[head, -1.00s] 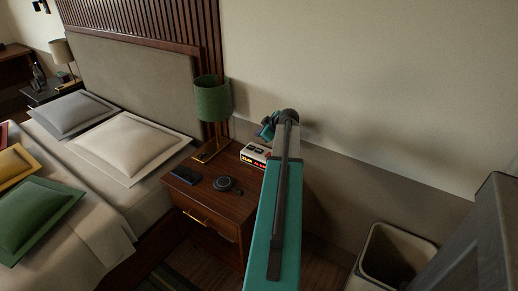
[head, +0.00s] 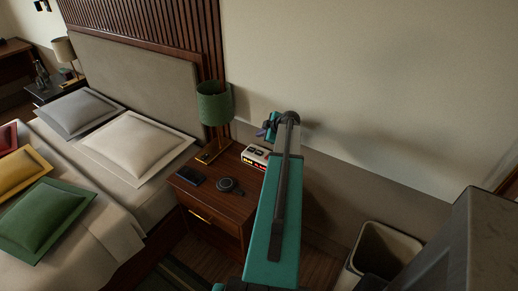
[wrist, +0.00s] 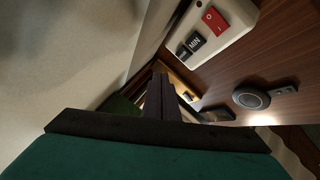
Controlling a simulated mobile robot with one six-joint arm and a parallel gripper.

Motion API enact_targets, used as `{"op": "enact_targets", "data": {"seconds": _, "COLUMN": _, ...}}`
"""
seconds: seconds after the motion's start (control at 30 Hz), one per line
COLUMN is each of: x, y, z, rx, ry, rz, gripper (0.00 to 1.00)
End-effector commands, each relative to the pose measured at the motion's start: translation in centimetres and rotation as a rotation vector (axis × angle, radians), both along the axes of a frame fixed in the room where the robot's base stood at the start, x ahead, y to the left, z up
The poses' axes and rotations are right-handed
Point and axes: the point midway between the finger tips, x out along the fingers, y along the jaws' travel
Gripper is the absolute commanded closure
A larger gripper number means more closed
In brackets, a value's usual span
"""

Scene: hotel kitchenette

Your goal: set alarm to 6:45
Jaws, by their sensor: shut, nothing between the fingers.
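The alarm clock (head: 254,157) is a cream box with a lit display on the right back part of the nightstand; its digits are too small to read. The wrist view shows part of its top (wrist: 228,36) with a red switch (wrist: 214,20), a black button marked MIN (wrist: 194,43) and another dark button (wrist: 183,53) beside it. My gripper (head: 261,133) is above and behind the clock, near the wall. In the wrist view, its dark fingers (wrist: 161,72) are together and empty, to the left of the buttons and apart from them. My arm hides the clock's right end in the head view.
The nightstand (head: 232,205) also holds a green lamp (head: 214,105), a dark phone (head: 191,176) and a round black device (head: 229,185). The wall (head: 370,90) is close behind. A bin (head: 385,245) stands on the floor at the right; the bed is at the left.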

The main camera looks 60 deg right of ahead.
Motion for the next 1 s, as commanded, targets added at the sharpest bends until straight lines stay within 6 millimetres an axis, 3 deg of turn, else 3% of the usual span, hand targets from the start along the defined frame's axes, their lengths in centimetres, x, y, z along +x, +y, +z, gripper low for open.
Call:
{"op": "enact_targets", "data": {"seconds": 0.67, "x": -0.2, "y": 0.1, "z": 0.7, "rx": 0.006, "ry": 0.003, "rz": -0.002, "gripper": 1.0}}
{"op": "enact_targets", "data": {"seconds": 1.0, "x": -0.2, "y": 0.1, "z": -0.9, "rx": 0.006, "ry": 0.003, "rz": -0.002, "gripper": 1.0}}
